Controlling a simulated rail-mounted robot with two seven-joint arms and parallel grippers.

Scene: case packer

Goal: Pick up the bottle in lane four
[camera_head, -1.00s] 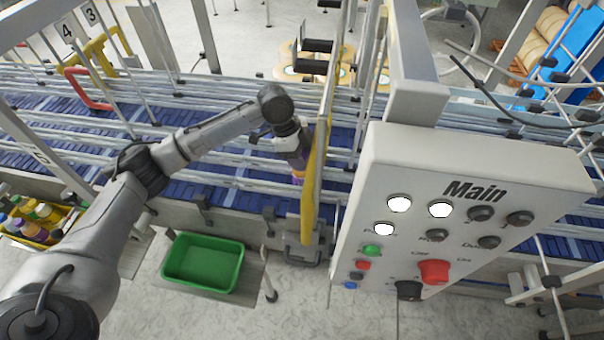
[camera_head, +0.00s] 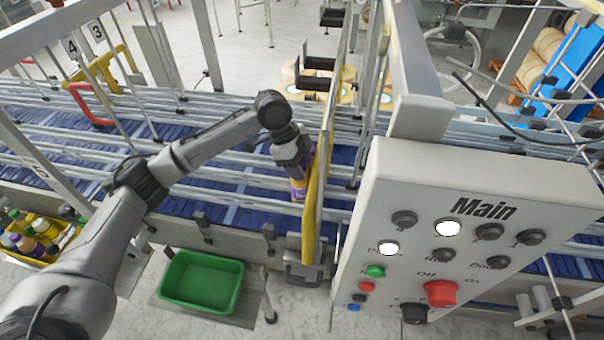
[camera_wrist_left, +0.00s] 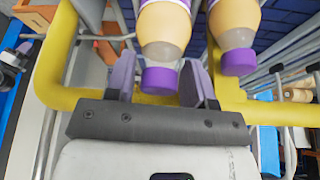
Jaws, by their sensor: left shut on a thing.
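My left gripper (camera_head: 298,172) reaches down among the conveyor rails, just left of a yellow bar. In the left wrist view its two purple-grey fingers (camera_wrist_left: 158,82) are on either side of a bottle's purple cap (camera_wrist_left: 160,79), and it is shut on this bottle (camera_wrist_left: 165,32), which has a pale orange body. In the head view only a small orange and purple part of the bottle (camera_head: 299,190) shows below the gripper. A second purple-capped bottle (camera_wrist_left: 235,30) stands close beside it in the wrist view. Which lane the held bottle is in I cannot tell. My right gripper is not in view.
The yellow bar (camera_head: 316,200) stands close beside the gripper, and metal guide rails (camera_head: 225,183) run along the blue conveyor. The Main control panel (camera_head: 470,235) is at right. A green bin (camera_head: 200,282) and a crate of bottles (camera_head: 35,238) are at the front left.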

